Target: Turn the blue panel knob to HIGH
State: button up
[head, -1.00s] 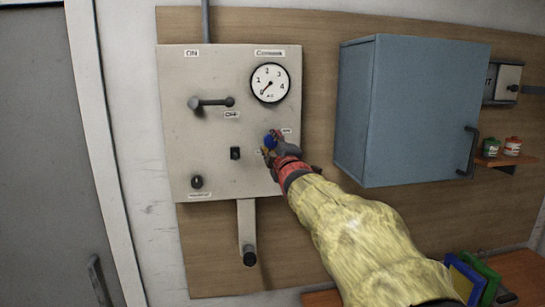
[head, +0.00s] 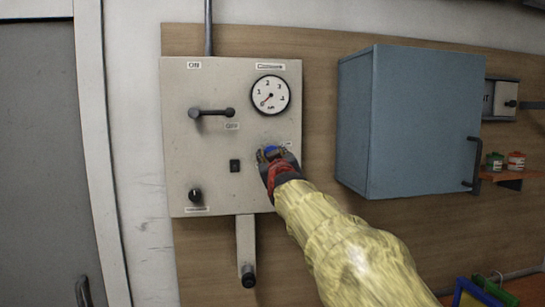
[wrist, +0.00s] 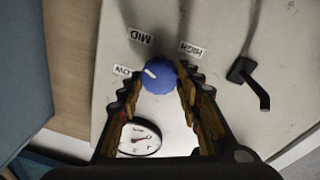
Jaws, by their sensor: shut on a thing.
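The blue knob (head: 271,150) is on the right side of the pale grey control panel (head: 200,150), below the gauge. My gripper (head: 270,155) is at the knob and partly covers it in the head view. In the wrist view the knob (wrist: 160,80) sits between the two fingertips of my gripper (wrist: 161,77), which is shut on it. The knob's white pointer faces the LOW label (wrist: 122,71), slightly toward the MID label (wrist: 140,37). The HIGH label (wrist: 192,48) is on the other side of the knob.
The round gauge (head: 270,95) is above the knob. A lever (head: 212,112), a black switch (head: 235,165) and a small dark knob (head: 195,194) are to the left. A blue-grey cabinet (head: 410,120) stands out from the wall on the right.

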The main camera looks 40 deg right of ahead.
jog(key=shift+d+r+m+g+p, duration=0.1)
jog(key=shift+m+g+p, duration=0.45)
jog(key=shift+m+p, duration=3.05)
jog(key=shift+m+g+p, duration=0.55)
jog(key=shift+m+p, duration=0.3)
jog(key=shift+m, duration=5.45)
jog(key=o, duration=1)
jog(key=shift+c, duration=0.2)
jog(key=shift+o, duration=1)
jog(key=v, duration=1.2)
